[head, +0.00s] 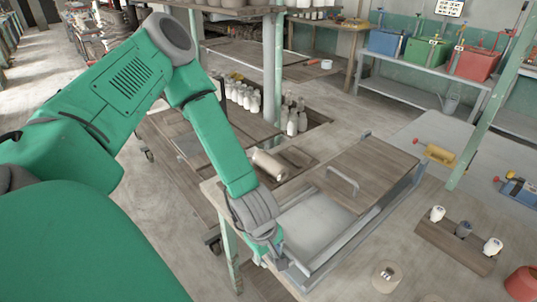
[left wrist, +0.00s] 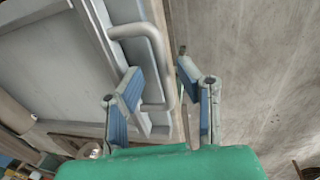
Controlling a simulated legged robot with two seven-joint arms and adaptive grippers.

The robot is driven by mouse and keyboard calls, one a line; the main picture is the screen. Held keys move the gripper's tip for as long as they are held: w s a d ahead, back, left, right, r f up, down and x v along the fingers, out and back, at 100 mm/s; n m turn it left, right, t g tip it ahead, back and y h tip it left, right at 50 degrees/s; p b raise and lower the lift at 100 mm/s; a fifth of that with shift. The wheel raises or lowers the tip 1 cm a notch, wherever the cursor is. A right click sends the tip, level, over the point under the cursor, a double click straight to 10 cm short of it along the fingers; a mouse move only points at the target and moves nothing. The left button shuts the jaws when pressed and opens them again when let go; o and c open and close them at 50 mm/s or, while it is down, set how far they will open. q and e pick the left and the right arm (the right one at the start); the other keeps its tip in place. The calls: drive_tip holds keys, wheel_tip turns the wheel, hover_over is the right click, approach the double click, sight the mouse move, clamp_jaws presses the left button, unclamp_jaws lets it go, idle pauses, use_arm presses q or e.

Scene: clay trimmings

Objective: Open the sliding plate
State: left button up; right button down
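The bench top has a wooden panel (head: 365,165) with a metal handle (head: 343,181) on it, and a flat grey plate (head: 312,222) in a metal frame beside it. My left gripper (head: 268,252) is at the near left corner of that frame. In the left wrist view a bent metal handle (left wrist: 166,85) stands out from the edge of a framed grey panel (left wrist: 55,60). My left gripper (left wrist: 160,88) is open there, one blue-padded finger on each side of the bar, with a visible gap. In the head view this handle is hidden behind the gripper. My right gripper is not in view.
A beige cylinder (head: 269,164) lies beyond the plate, near several white bottles (head: 292,122). A green post (head: 273,70) rises behind. A wooden board with small jars (head: 463,243) is to the right.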

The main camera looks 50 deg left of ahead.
use_arm(q)
drive_tip(key=shift+d+f, duration=0.1)
drive_tip(key=shift+r, duration=0.25)
wheel_tip(320, 180, up, 11)
drive_tip(key=s, duration=0.2)
drive_tip(key=shift+s+r, duration=0.15)
drive_tip(key=shift+s, duration=0.05)
